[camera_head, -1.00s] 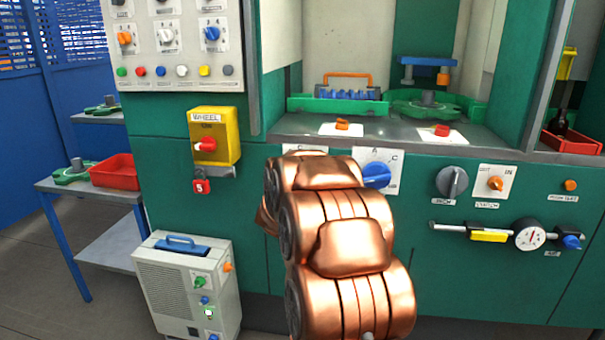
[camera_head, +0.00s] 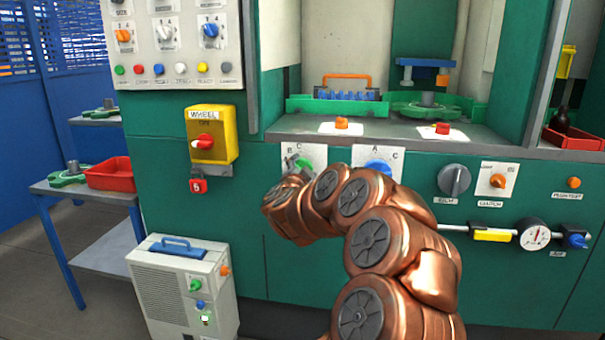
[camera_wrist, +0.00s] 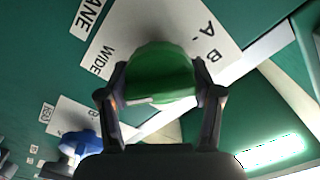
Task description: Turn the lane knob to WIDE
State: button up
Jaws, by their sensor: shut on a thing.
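The lane knob is a green knob (camera_wrist: 160,72) on a white label plate (camera_wrist: 122,33) in the wrist view. The plate reads WIDE, A and B, with a sign ending in ANE beside it. My gripper (camera_wrist: 161,88) is shut on the knob, one finger on each side. A pale line shows low on the knob, but I cannot tell which mark it points to. In the head view the knob (camera_head: 304,162) shows only in part above my gripper (camera_head: 291,178), and its plate (camera_head: 316,153) is partly covered.
A blue knob (camera_head: 380,167) on its own plate is close to the right, partly behind my arm. A grey knob (camera_head: 454,180) and an orange knob (camera_head: 498,181) are farther right. A yellow switch box (camera_head: 213,135) is to the left. A shelf edge (camera_head: 400,142) runs above.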

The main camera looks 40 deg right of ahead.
jog(key=shift+m, duration=0.5)
jog(key=o, duration=1.1)
jog(key=shift+o, duration=0.2)
jog(key=shift+s, duration=0.1)
jog(key=v, duration=1.2)
